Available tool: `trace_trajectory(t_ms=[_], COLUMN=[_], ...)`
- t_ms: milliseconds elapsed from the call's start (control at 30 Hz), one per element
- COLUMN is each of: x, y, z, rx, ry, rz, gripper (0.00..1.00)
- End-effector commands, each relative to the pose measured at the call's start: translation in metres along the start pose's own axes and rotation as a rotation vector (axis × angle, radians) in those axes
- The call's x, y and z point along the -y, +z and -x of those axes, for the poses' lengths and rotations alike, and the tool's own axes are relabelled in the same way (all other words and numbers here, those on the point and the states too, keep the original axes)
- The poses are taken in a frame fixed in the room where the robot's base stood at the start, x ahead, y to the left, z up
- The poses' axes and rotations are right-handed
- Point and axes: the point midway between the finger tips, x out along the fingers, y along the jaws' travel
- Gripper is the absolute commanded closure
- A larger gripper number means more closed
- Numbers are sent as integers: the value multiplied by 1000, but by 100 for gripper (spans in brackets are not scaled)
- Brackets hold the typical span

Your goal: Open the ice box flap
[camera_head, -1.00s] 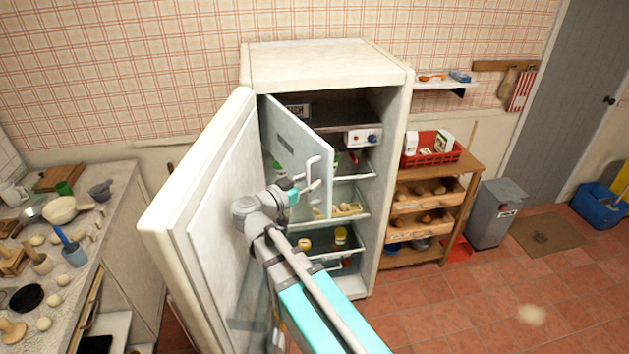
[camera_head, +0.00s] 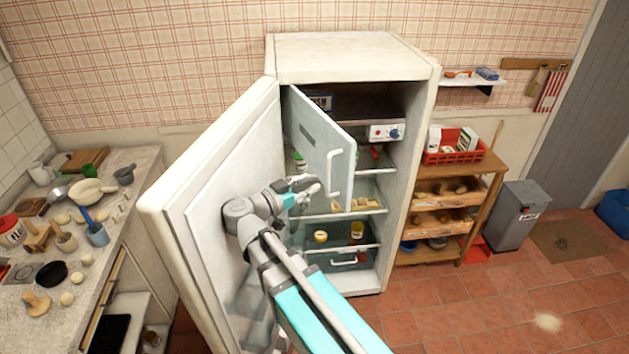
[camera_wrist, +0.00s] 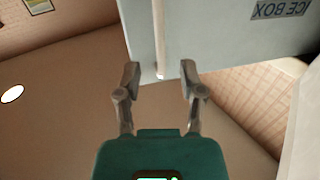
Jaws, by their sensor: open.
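The ice box flap (camera_head: 312,132) is a pale grey panel at the top inside the fridge. It stands swung outward, with the dark ice box compartment (camera_head: 362,105) visible behind it. Its white bar handle (camera_head: 332,174) is near the free edge. My gripper (camera_head: 312,187) is open and empty, just left of the handle at its lower part, apparently clear of it. In the wrist view the open fingers (camera_wrist: 160,72) point at the flap (camera_wrist: 215,35), which bears an upside-down "ICE BOX" label (camera_wrist: 278,9). A pale strip shows between the fingertips; contact cannot be told.
The fridge door (camera_head: 225,195) stands wide open left of my arm. Fridge shelves with a few items lie below the flap. A cluttered counter (camera_head: 125,215) is at the left, a wooden rack (camera_head: 455,215) at the right.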

Motion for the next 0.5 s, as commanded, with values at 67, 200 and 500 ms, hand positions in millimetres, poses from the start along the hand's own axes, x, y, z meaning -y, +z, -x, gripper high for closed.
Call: trace_trajectory(t_ms=[67,200,500], x=[0,0,0], y=[0,0,0], z=[4,7,8], rx=[0,0,0], ry=[-2,-1,0], rz=[0,0,0], gripper=[49,49,51])
